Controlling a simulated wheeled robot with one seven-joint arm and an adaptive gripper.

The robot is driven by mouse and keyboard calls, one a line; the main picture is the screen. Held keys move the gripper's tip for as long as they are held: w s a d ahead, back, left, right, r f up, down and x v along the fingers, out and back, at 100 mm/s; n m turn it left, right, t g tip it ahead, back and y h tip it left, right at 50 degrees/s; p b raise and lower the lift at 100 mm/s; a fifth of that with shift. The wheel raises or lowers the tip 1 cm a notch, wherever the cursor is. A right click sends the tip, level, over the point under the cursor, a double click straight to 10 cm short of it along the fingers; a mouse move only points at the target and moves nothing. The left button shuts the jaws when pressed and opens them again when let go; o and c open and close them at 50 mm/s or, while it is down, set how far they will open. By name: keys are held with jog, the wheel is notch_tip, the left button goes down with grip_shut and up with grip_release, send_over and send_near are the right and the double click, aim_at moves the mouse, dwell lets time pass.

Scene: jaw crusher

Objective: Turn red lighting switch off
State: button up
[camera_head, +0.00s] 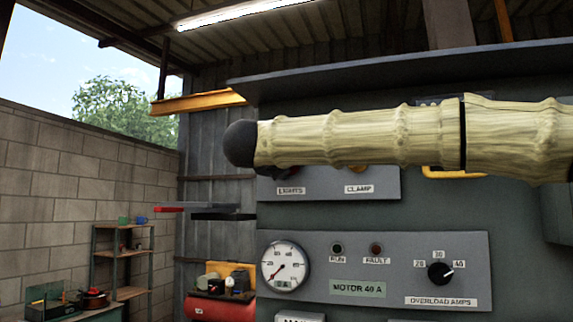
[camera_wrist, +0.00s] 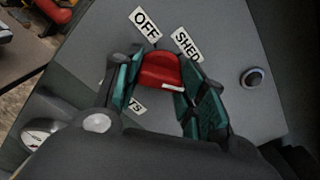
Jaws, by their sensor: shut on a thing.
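The red switch (camera_wrist: 160,70) sits on a grey panel in the wrist view, between the two teal-padded fingers of my gripper (camera_wrist: 161,66). The fingers are closed around it on both sides. A white mark shows on the switch's lower right edge. An "OFF" label (camera_wrist: 145,22) is above it and a "SHED" label (camera_wrist: 187,44) is at its upper right. A partly hidden label ending in "TS" (camera_wrist: 136,103) is below left. In the head view my pale arm covers most of the switch; the "LIGHTS" label (camera_head: 291,190) shows below it.
A "CLAMP" label (camera_head: 359,189) is right of "LIGHTS". Below are a gauge (camera_head: 285,266), run and fault lamps, and an overload dial (camera_head: 440,273). A dark round button (camera_wrist: 254,79) is on the panel. A dark ledge (camera_head: 400,68) juts out above my arm.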

jog(key=n+p, duration=1.6)
jog(key=n, duration=0.7)
jog(key=shift+f+n+p, duration=0.2)
jog(key=shift+n+p, duration=0.1)
dwell(0.4)
jog(key=o, duration=1)
jog(key=shift+o, duration=0.2)
jog(key=shift+r, duration=0.1)
jog(key=shift+s, duration=0.1)
jog(key=v, duration=1.2)
